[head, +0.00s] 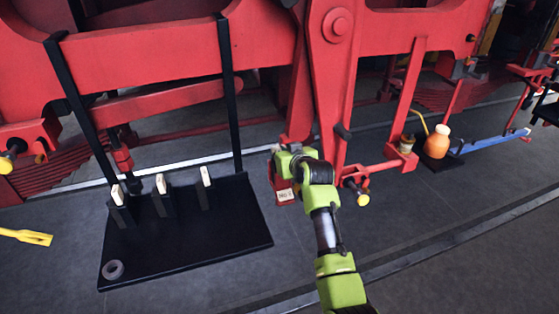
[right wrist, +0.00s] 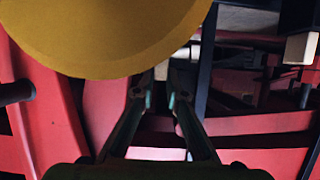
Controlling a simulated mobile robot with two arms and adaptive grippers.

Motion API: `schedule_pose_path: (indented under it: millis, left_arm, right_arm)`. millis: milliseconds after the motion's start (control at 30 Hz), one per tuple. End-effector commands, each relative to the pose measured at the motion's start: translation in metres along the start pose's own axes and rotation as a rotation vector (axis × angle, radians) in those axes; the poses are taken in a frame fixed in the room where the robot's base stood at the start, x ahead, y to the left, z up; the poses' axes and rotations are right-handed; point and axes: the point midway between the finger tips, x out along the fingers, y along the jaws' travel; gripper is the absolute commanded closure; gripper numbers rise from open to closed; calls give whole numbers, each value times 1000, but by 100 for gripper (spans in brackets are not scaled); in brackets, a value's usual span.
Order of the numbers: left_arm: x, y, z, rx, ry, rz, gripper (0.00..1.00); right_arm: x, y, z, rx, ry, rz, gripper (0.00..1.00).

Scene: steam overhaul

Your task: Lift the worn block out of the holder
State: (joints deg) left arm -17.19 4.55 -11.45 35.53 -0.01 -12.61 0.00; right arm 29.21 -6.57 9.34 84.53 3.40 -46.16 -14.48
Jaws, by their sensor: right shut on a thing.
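My right gripper (right wrist: 161,84) is shut on a small pale piece (right wrist: 161,71), which shows between its fingertips in the right wrist view. It looks like the worn block, but only a little of it shows. In the head view my green right wrist covers the fingers. A small red box with a pale marked label (head: 285,195), perhaps the holder, sits just below the wrist. I cannot tell whether the block is still inside the holder. My left gripper is not in view.
A black tray (head: 230,228) at left carries several pale blocks (head: 206,176) in upright black slots and a grey ring (head: 113,270). Red engine rods (head: 337,70) stand close behind my right wrist. A yellow-ended pin (head: 362,199) and an orange bottle (head: 437,142) are to the right.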

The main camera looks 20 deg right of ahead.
Motion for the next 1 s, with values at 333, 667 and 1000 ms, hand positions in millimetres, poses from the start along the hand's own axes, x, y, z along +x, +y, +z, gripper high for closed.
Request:
schedule_pose_path:
  millis: [333, 667, 1000]
  left_arm:
    - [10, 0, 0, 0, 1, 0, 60]
    - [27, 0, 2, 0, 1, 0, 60]
    - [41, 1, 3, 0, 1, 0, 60]
  right_arm:
    - [-12, 0, -32, -1, 10, 1, 100]
    - [-36, 1, -91, -2, 10, 1, 100]
    - [-59, 0, -144, -2, 8, 1, 100]
